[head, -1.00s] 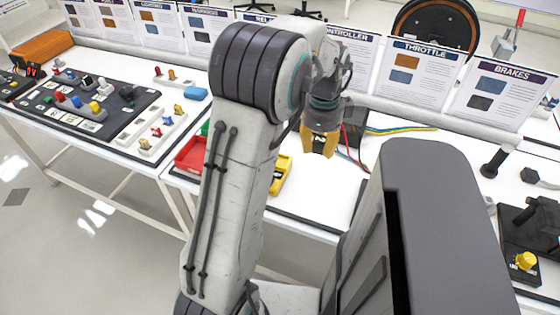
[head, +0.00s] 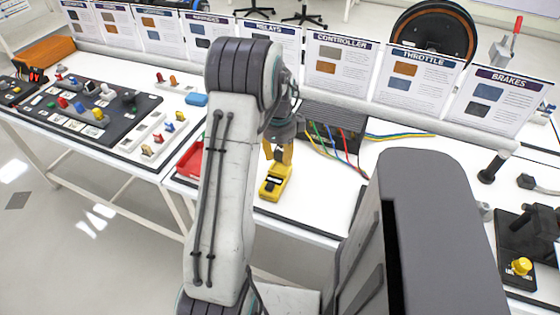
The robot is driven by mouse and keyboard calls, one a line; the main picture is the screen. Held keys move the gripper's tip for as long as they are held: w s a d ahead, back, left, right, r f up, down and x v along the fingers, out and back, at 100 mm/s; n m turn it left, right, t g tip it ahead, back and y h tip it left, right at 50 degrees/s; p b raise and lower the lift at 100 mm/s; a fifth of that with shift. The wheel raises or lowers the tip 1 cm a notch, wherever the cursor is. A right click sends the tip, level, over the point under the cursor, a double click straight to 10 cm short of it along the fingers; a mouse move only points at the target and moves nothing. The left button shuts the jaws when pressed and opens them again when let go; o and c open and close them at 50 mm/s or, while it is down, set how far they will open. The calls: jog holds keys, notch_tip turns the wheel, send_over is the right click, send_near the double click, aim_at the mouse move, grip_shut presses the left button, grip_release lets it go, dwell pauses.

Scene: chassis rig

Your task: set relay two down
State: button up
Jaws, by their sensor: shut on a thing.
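My gripper (head: 279,153), with yellow fingers, is behind my arm link, over the white workbench. It is shut on relay two, a small thing that is mostly hidden between the fingers; its marking cannot be read now. In the picture, the fingertips are just above the top of a yellow multimeter (head: 276,181); whether they touch anything cannot be told. To the right stands a black finned controller box (head: 343,125) with coloured wires.
A red bin (head: 187,160) is partly hidden left of my arm. A dark board (head: 65,110) with several coloured parts lies on the left table, with white strips (head: 147,133) beside it. Information signs (head: 337,67) line the back. Bare bench (head: 317,195) lies right of the multimeter.

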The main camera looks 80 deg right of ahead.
aim_at(280, 163)
jog(key=shift+f+p, duration=1)
jog(key=shift+f, duration=0.85)
jog(key=shift+f, duration=0.1)
jog(key=o, duration=1.1)
jog(key=shift+r, duration=0.6)
jog(key=r+b, duration=0.1)
jog(key=r, duration=0.2)
jog(key=r+b, duration=0.1)
jog(key=r, duration=0.3)
jog(key=r+b, duration=0.1)
jog(key=r, duration=0.3)
jog(key=shift+w+a, duration=0.1)
jog(key=shift+a, duration=0.3)
